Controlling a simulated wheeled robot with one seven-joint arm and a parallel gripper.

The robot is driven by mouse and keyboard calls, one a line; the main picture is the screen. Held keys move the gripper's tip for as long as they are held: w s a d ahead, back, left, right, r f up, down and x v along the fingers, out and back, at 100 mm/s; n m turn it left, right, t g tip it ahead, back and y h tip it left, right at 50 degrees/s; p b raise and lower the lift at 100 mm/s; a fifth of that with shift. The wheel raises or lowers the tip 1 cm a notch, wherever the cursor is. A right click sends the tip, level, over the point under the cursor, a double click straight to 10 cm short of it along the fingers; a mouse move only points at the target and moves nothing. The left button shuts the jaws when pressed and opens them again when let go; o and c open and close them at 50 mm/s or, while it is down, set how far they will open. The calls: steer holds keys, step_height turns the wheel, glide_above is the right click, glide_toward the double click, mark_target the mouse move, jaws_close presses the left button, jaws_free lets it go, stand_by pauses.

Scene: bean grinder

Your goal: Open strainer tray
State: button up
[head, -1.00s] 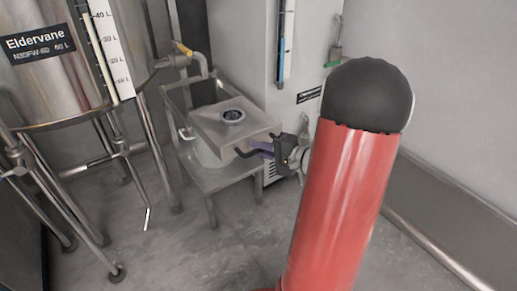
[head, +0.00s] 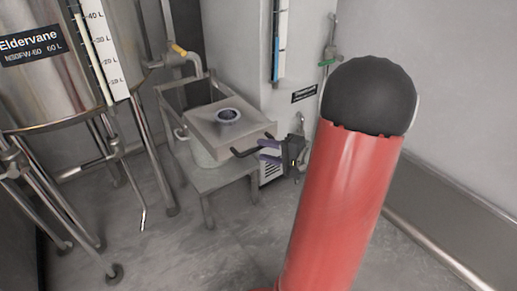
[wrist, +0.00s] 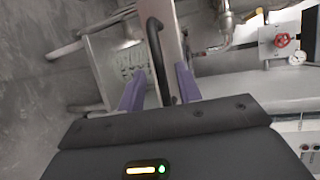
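The strainer tray (head: 200,124) is a square grey metal box with a round dark-rimmed opening on top and a black bar handle (head: 245,152) on its near right side. In the wrist view, the black handle (wrist: 156,50) runs between the fingers of my gripper (wrist: 160,69). Gaps show beside the handle, so the fingers do not appear clamped on it. The tray's inside is hidden.
A large steel tank (head: 45,85) on legs stands left, with a yellow-handled tap (head: 180,50) above the stand (head: 205,182). A grey cabinet (head: 248,60) is behind the tray. My red arm link covers the right middle. The floor in front is clear.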

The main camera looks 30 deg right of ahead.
steer(key=v, duration=0.4)
steer(key=shift+s, duration=0.15)
stand_by(0.4)
steer(key=s+a+r+n+g+y+p, duration=0.15)
steer(key=a+n+g, duration=0.3)
steer(key=a, duration=0.45)
steer(key=s+a+r+n+g+p, duration=0.1)
steer(key=s+a+r+n+g, duration=0.3)
steer(key=a, duration=0.6)
steer(key=s+a+r+n+h+p, duration=0.3)
steer(key=s+r+n+h, duration=0.2)
steer(key=h, duration=0.3)
steer(key=shift+s+r, duration=0.6)
steer(key=shift+s, duration=0.15)
